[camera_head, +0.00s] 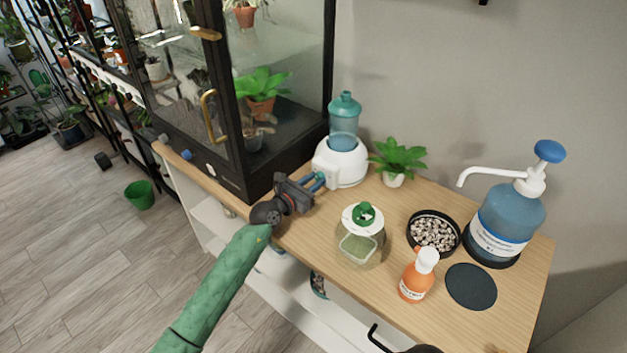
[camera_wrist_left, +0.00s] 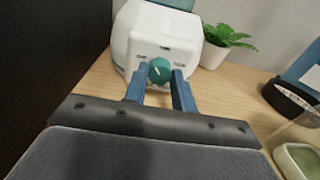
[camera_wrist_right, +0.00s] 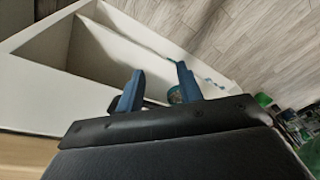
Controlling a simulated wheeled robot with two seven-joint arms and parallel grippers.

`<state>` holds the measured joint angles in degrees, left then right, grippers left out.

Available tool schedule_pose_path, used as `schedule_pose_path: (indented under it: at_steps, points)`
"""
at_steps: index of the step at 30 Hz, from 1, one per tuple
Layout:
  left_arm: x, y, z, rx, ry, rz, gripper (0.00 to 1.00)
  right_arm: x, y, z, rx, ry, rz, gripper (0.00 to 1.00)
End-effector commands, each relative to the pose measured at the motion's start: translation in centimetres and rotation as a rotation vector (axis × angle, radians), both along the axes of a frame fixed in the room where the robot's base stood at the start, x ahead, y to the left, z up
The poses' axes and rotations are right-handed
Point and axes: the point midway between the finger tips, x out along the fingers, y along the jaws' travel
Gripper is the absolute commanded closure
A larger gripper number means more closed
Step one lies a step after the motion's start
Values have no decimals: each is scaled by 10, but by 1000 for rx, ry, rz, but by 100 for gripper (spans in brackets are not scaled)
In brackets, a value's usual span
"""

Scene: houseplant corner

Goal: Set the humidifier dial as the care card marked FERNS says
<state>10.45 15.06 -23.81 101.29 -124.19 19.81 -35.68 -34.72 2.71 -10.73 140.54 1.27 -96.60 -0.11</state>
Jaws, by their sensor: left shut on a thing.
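The white humidifier (camera_head: 341,163) with a teal tank (camera_head: 343,117) stands on the wooden cabinet top, beside the glass case. Its round teal dial (camera_wrist_left: 159,70) faces my left wrist camera, with small dark markings around it too blurred to read. A pale pointer mark shows on the dial; its exact setting is unclear. My left gripper (camera_head: 319,181) is at the humidifier's front, its blue fingers (camera_wrist_left: 158,82) shut on the dial from both sides. My right gripper (camera_wrist_right: 158,82) is open and empty, over the cabinet's front side. No card marked FERNS can be made out.
Right of the humidifier are a potted plant (camera_head: 397,158), a green-lidded jar (camera_head: 361,246), a pebble bowl (camera_head: 434,233), an orange bottle (camera_head: 416,279), a dark round mat (camera_head: 471,287) and a pump bottle (camera_head: 508,212). The black-framed glass case (camera_head: 283,150) bounds the left.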

Motion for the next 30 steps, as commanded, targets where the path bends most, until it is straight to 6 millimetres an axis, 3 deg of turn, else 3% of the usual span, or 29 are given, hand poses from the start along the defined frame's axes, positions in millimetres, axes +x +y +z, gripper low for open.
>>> schedule_pose_path:
  at_steps: [17, 18, 20, 30]
  points:
    - [0, 0, 0, 29, -21, 0, 97, -2, -1, 2, -3, 6, 0, 64]
    - [0, 0, 0, 29, -21, 0, 66, -2, -1, 2, -3, 5, 0, 64]
    - [0, 0, 0, 29, -21, 0, 54, -2, -1, 2, -3, 5, 0, 64]
    - [-2, 1, -1, 29, -20, 0, 52, 0, -1, 2, -2, 2, 0, 64]
